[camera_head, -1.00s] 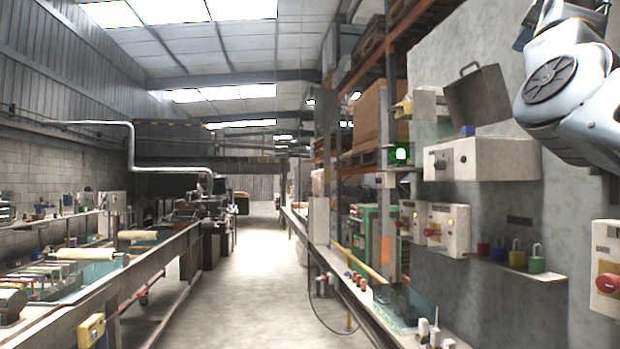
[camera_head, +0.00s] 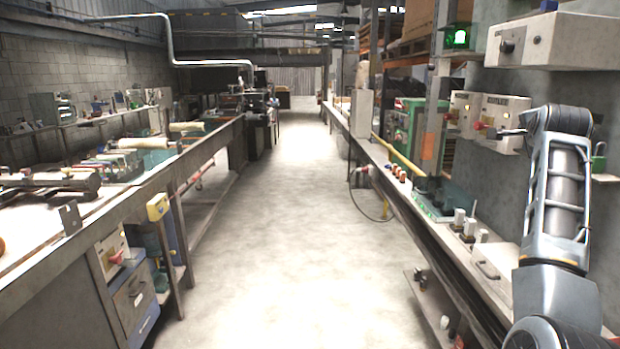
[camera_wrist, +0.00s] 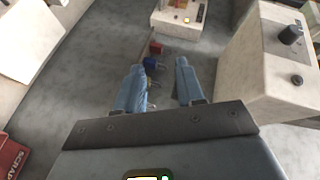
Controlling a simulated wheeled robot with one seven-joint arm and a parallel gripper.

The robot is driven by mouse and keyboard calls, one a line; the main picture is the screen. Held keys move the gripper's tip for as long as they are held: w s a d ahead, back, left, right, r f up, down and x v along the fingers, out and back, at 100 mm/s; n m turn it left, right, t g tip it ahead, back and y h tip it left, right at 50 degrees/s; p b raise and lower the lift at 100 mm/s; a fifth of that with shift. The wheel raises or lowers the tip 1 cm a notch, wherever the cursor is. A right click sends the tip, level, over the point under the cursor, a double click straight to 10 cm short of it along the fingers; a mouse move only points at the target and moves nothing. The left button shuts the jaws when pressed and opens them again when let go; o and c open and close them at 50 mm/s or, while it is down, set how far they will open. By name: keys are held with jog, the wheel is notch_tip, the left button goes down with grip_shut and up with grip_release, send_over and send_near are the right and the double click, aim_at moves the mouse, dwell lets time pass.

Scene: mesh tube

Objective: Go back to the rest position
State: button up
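My gripper (camera_wrist: 160,64) shows in the wrist view with its two blue-grey fingers apart. Nothing is held between them. Beyond the fingers are small padlocks: a red one (camera_wrist: 156,47), a blue one (camera_wrist: 150,62) and others partly hidden by the left finger. In the head view my arm stands at the right, in front of the grey wall panel, with its upper link upright. I cannot make out the gripper's fingers clearly there. A green padlock (camera_head: 599,160) shows just right of my arm; the arm hides the other padlocks.
A beige box (camera_head: 560,40) juts from the panel above my arm; it also fills the right of the wrist view (camera_wrist: 268,55). Switch boxes (camera_head: 500,120) hang left of my arm. The right workbench (camera_head: 400,195) runs below. The aisle floor (camera_head: 280,230) is clear.

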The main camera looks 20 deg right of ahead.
jog(key=s+a+f+n, duration=0.2)
jog(key=a+f, duration=0.1)
jog(key=f, duration=0.3)
jog(key=s+a+f+n+t, duration=0.1)
jog(key=a+f+n, duration=0.1)
jog(key=a+f, duration=0.35)
jog(key=s+a+f+n, duration=0.2)
jog(key=f, duration=0.6)
jog(key=s+a+f+n+t+y, duration=0.2)
jog(key=s+a+f+n+y, duration=0.35)
jog(key=s+a+f, duration=0.85)
jog(key=s+a+n+y, duration=0.2)
jog(key=s+a+n, duration=0.3)
jog(key=s+a, duration=0.6)
jog(key=s+a+n+y, duration=0.2)
jog(key=s+a+n, duration=0.3)
jog(key=s, duration=1)
jog(key=s+a+r+n, duration=0.1)
jog(key=s+a+r, duration=0.4)
jog(key=s, duration=0.3)
jog(key=shift+s+t+y+b, duration=0.25)
jog(key=shift+t+y+b, duration=0.05)
jog(key=shift+y+b, duration=0.15)
